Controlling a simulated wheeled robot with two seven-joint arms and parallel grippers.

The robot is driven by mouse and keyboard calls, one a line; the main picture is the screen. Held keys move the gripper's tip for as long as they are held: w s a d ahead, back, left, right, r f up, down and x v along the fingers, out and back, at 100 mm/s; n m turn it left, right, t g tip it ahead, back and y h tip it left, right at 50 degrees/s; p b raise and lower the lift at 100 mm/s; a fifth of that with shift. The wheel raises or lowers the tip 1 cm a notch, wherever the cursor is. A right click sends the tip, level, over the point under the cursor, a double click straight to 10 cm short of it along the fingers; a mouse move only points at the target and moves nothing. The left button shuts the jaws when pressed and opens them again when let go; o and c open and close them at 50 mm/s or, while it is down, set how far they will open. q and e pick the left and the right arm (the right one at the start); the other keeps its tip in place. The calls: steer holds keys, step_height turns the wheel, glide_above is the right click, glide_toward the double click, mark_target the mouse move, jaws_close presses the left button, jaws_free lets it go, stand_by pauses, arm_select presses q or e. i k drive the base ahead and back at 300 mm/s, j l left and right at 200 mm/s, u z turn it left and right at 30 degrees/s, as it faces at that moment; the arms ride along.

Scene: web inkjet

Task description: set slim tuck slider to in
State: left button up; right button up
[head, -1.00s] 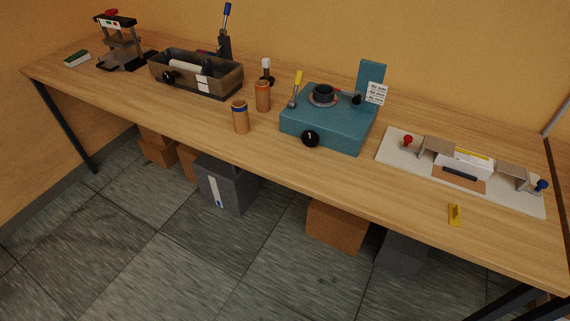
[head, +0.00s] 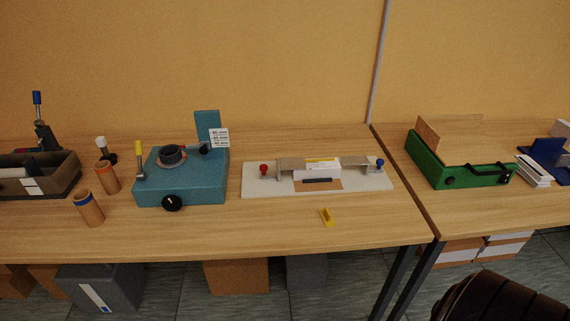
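A pale board (head: 258,186) lies on the wooden table. It bears a grey-brown bracket with a red knob (head: 264,169) on the left and another with a blue knob (head: 380,162) on the right. A white box (head: 317,172) with a yellow strip on top sits between the brackets, above a brown patch with a dark bar (head: 317,181). I cannot tell which part is the slim tuck slider or read its setting. Neither of my grippers is in view.
A teal machine (head: 185,188) with a black knob stands left of the board. A small yellow piece (head: 326,217) lies in front. A green tray (head: 455,176) is on the right table. A dark rounded object (head: 500,297) is at bottom right. The front table strip is mostly clear.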

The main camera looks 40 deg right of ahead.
mark_target(362, 159)
steer(key=z, duration=1.65)
